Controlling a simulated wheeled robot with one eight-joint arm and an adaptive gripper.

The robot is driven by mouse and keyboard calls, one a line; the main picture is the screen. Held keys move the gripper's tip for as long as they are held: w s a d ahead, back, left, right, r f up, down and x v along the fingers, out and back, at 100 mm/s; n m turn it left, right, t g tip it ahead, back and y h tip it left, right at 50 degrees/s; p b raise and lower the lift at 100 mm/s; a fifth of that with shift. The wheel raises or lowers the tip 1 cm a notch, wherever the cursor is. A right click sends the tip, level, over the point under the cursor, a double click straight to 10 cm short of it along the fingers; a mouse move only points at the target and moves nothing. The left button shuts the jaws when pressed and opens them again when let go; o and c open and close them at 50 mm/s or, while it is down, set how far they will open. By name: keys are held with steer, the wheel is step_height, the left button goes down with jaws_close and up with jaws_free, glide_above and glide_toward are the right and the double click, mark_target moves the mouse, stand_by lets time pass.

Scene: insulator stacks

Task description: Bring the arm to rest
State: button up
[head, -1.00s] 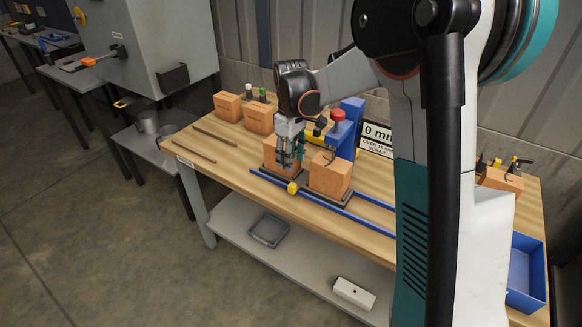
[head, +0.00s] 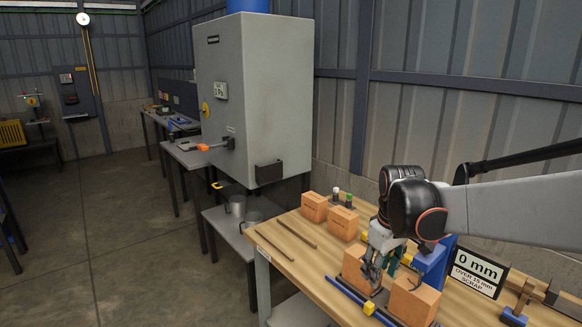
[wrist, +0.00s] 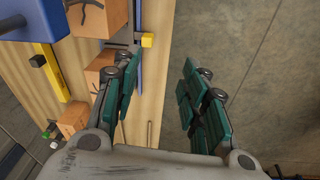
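My gripper (head: 376,265) hangs pointing down over the front part of the wooden bench (head: 310,262), in front of an orange block (head: 357,268) in the head view. In the wrist view my gripper (wrist: 158,98) is open, its green-padded fingers wide apart with nothing between them. Between and beyond the fingers show the bench edge and the floor. My arm reaches in from the right in the head view. Whether a finger touches the block cannot be told.
A second orange block (head: 414,300) stands close to the right, by blue rails (head: 350,293) with a yellow slider (head: 369,308). Two more blocks (head: 315,207) stand at the back left. A "0 mm" sign (head: 478,272) stands right. A grey cabinet (head: 255,95) is behind; floor left is clear.

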steer(key=s+a+r+m+t, duration=0.1)
steer(key=s+m+t, duration=0.1)
steer(key=s, duration=0.8)
steer(key=s+a+r+m+t, duration=0.1)
steer(key=s+r+m+t, duration=0.1)
steer(key=s, duration=0.9)
steer(key=shift+s+m+t, duration=0.25)
steer(key=shift+m+t, duration=0.45)
steer(key=shift+m, duration=0.2)
